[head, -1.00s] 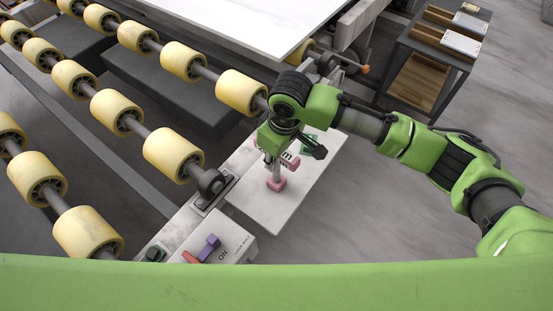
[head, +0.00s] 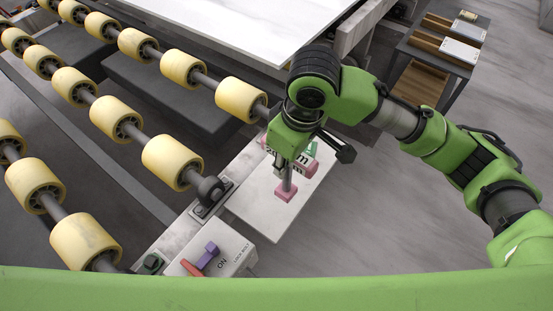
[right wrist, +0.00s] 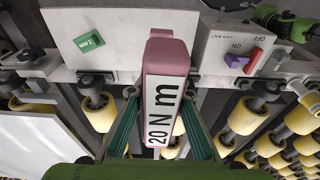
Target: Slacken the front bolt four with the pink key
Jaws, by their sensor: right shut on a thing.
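My right gripper (head: 287,165) is shut on the pink key (head: 287,191), over the white plate (head: 262,219). In the right wrist view the pink key (right wrist: 165,85) is between the green fingers (right wrist: 160,130), with a white label reading "20 N m". Its pink foot seems to hang just above the plate, though the gap is hard to judge. Roller bearing mounts (head: 211,190) sit on the frame rail to the left of the plate. I cannot tell which bolt is front bolt four. My left gripper is not in view.
A lock bolt box (head: 222,254) with a purple lever (head: 208,255) and a red lever stands in front. Yellow rollers (head: 172,163) fill the left. A white slab (head: 245,25) lies behind; a side table (head: 433,58) stands far right.

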